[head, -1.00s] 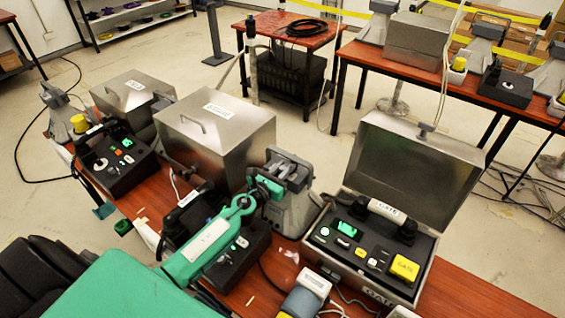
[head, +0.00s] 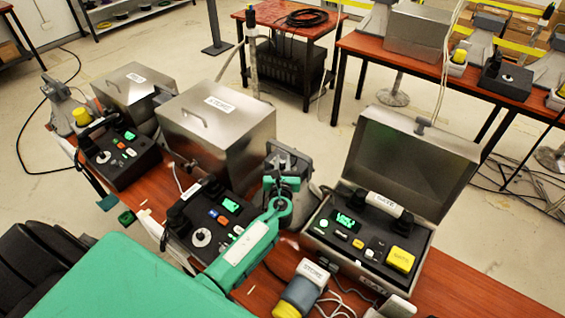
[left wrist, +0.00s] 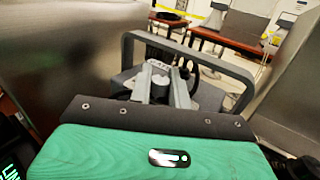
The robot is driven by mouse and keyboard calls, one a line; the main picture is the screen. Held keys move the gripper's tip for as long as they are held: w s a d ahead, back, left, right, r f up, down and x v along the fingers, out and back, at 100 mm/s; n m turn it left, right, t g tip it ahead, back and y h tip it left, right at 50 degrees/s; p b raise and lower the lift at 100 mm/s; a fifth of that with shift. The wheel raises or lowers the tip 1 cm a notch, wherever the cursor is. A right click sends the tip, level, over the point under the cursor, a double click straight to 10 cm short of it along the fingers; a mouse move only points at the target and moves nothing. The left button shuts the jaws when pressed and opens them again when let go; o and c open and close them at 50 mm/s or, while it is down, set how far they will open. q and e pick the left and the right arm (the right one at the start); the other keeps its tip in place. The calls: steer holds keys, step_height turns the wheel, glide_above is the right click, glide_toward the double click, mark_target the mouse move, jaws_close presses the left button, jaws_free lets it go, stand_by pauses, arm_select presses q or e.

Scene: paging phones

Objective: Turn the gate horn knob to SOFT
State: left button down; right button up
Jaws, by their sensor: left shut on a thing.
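The gate horn (head: 302,163) is a grey unit with a bracket, standing left of the open gate case (head: 430,172). In the left wrist view its grey bracket (left wrist: 225,66) arches across, and a small GATE label shows just behind my fingertips. My left gripper (head: 284,182) reaches the horn from the front. In the left wrist view its two grey fingers (left wrist: 164,80) close together at the horn, on what appears to be its knob. The knob and its setting marks are hidden behind the fingers. My right gripper is not in view.
The gate case holds a handset (head: 384,204), a lit green screen (head: 346,221) and a yellow block (head: 400,259). A steel STORE box (head: 225,125) and its phone panel (head: 203,237) stand on the left. A grey and yellow device (head: 303,288) lies in front.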

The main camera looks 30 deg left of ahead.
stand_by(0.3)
arm_select(q)
steer(key=c, duration=1.4)
jaws_free()
steer(key=shift+o, duration=0.2)
steer(key=b+v, duration=0.3)
steer(key=v, duration=1)
steer(key=shift+s+d, duration=0.25)
steer(key=shift+s, duration=0.05)
